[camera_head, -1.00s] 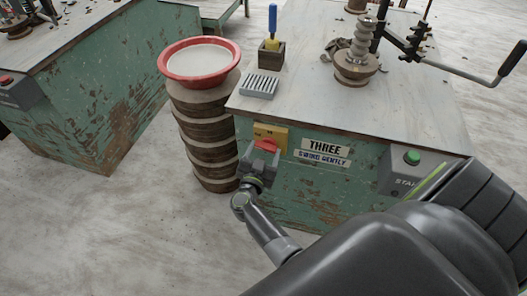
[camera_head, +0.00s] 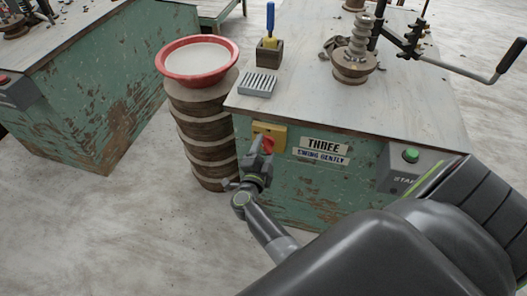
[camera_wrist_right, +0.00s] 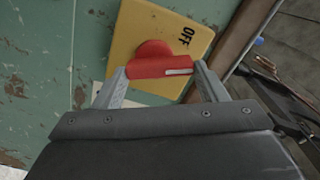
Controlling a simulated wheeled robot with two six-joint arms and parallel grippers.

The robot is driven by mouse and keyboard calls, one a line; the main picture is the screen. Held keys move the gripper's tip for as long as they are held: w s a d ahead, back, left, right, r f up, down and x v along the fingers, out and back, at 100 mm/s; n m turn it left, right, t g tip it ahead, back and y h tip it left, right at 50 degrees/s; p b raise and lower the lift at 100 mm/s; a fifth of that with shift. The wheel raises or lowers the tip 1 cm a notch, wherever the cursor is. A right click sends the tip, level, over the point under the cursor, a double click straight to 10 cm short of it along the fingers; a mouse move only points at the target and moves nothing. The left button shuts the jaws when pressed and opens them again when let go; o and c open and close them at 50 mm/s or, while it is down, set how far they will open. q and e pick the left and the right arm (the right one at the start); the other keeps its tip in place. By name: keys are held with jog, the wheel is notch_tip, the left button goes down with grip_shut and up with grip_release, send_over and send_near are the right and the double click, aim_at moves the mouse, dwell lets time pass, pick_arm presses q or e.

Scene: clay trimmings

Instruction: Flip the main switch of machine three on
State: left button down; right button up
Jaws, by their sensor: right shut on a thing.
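Machine three (camera_head: 310,180) is a chipped green cabinet with a plate reading THREE (camera_head: 323,145). On its front, left of that plate, is a yellow switch plate (camera_head: 279,131) with a red rotary handle (camera_head: 268,145). My right gripper (camera_head: 264,150) is at the switch, shut on the red handle. In the right wrist view, the handle (camera_wrist_right: 152,62) lies between both fingers, with a white mark near one end. The word OFF (camera_wrist_right: 187,36) shows on the yellow plate (camera_wrist_right: 135,30) there. In the head view, the gripper hides part of the handle. My left gripper is not in view.
A green start button (camera_head: 411,155) sits on a grey box on the same front, right of the name plates. A stack of round boards (camera_head: 208,130) with a red-rimmed basin (camera_head: 200,79) stands close left of the switch. Another green machine (camera_head: 90,110) is farther left.

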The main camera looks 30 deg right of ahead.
jog(key=shift+f+m, duration=0.1)
jog(key=shift+m, duration=0.8)
jog(key=shift+s+m+b, duration=0.1)
jog(key=shift+m+b, duration=0.3)
jog(key=shift+m, duration=0.6)
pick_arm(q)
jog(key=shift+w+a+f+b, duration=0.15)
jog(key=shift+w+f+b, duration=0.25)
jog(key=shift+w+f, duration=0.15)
pick_arm(e)
jog(key=shift+d+m, duration=0.1)
jog(key=shift+m, duration=0.5)
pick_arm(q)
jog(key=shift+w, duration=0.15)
pick_arm(e)
jog(key=shift+m, duration=0.3)
jog(key=o, duration=1)
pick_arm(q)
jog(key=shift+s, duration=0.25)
